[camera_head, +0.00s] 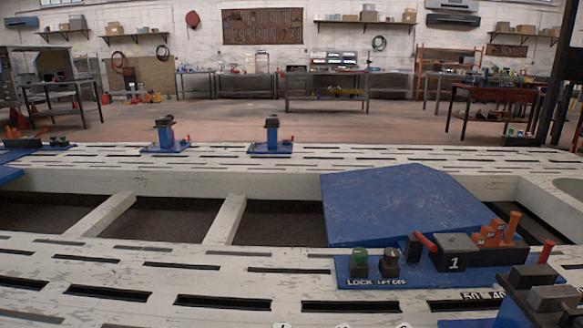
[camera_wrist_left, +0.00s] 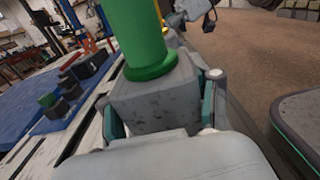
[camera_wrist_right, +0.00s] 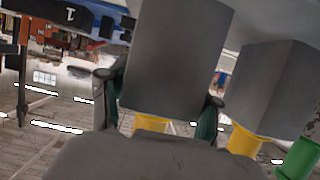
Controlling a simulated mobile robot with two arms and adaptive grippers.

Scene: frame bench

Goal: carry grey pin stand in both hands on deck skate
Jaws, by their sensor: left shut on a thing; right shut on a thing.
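The grey pin stand shows only in parts in the wrist views. In the left wrist view my left gripper (camera_wrist_left: 161,108) is shut on a grey block (camera_wrist_left: 155,98) with a green upright pin (camera_wrist_left: 142,40) on it. In the right wrist view my right gripper (camera_wrist_right: 157,105) is shut on a grey block (camera_wrist_right: 175,55), with a yellow piece (camera_wrist_right: 150,122) beyond it. A second grey block (camera_wrist_right: 262,85) with a yellow piece (camera_wrist_right: 243,141) and a green piece (camera_wrist_right: 298,160) are beside it. Neither gripper is clearly visible in the head view. I cannot identify the deck skate.
The white slotted frame bench (camera_head: 170,258) spans the front in the head view. On it are a blue ramp plate (camera_head: 400,203), a blue lock panel (camera_head: 375,272) with knobs, and blue clamp posts (camera_head: 166,135). Open gaps lie between its beams. Worktables (camera_head: 325,88) stand far back.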

